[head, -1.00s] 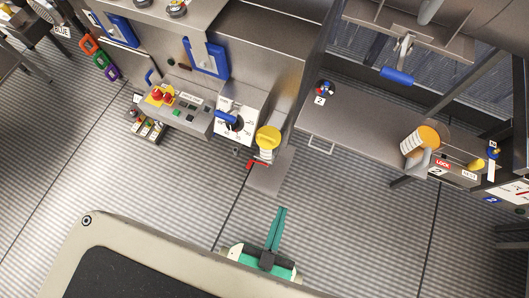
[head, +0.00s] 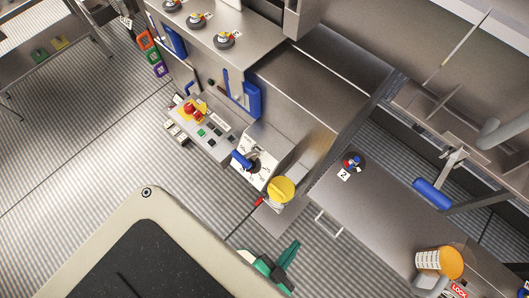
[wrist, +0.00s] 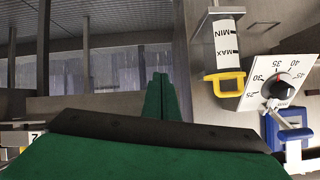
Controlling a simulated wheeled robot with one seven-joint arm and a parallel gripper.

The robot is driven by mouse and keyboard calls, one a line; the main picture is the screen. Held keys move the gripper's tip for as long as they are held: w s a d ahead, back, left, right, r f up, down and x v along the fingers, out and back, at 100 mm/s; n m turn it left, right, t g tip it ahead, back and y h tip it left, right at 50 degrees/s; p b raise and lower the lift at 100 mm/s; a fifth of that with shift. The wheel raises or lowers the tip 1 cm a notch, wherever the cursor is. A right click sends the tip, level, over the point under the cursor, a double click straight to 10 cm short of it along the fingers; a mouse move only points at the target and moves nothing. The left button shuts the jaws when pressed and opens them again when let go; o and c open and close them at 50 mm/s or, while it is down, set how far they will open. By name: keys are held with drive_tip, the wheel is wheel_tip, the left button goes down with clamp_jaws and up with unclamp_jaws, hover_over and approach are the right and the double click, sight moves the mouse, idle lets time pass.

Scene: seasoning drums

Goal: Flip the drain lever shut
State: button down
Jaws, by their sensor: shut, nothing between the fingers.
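My gripper (head: 289,258) has green fingers pressed together with nothing between them. In the head view it is low in the picture, in front of the machine and apart from it. The wrist view shows the shut fingers (wrist: 161,92) pointing ahead. A small red lever (head: 262,201) sticks out beside the yellow-capped cylinder (head: 281,189), above and left of my gripper. No label marks it, so I cannot tell if it is the drain lever. In the wrist view a MIN/MAX gauge (wrist: 227,42) with a yellow loop (wrist: 224,84) stands right of the fingers.
A steel table (head: 375,215) with a wire handle (head: 328,222) extends right. Ribbed floor is open at the left.

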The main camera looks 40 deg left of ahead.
wheel_tip(320, 180, down, 31)
drive_tip(key=s+a+m+g+y, duration=0.1)
drive_tip(key=m+g+y, duration=0.2)
drive_tip(key=m+g, duration=0.5)
drive_tip(key=w+a+f+m+g+y, duration=0.2)
drive_tip(key=a+f+m+y, duration=0.15)
drive_tip(key=f, duration=0.25)
drive_tip(key=w+a+r+m+g+y, duration=0.1)
drive_tip(key=w+a+r+m+y, duration=0.3)
drive_tip(key=w+a+m+y, duration=0.25)
drive_tip(key=w+a+f+n, duration=0.2)
drive_tip(key=a+f, duration=0.2)
drive_tip(key=a, duration=0.4)
drive_tip(key=shift+a+f+h, duration=0.25)
drive_tip(key=shift+f+h, duration=0.05)
drive_tip(key=shift+f, duration=0.1)
drive_tip(key=shift+w+a+r, duration=0.1)
drive_tip(key=shift+a+r, duration=0.1)
drive_tip(key=shift+r, duration=0.7)
drive_tip(key=shift+a+r, duration=0.2)
drive_tip(key=shift+r, duration=0.7)
